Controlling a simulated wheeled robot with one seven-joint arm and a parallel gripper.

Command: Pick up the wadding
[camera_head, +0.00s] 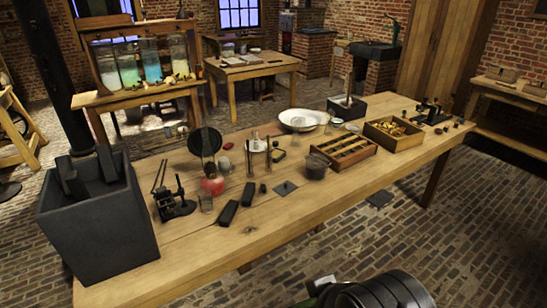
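A small pale lump (225,163) lies on the long wooden table (310,205), just behind a flask with red contents (212,184). It may be the wadding, but it is too small to be sure. A glass with red contents and a dark round disc (204,141) stand close by it. Part of my arm, a dark ribbed cylinder, shows at the bottom edge, below the table's front. My gripper's fingers are not in view.
A large dark grey box (98,235) stands at the table's left end. A black stand (172,204), two black bars (228,213), a white basin (303,120), a slotted wooden tray (343,150) and a box of pieces (394,134) crowd the table.

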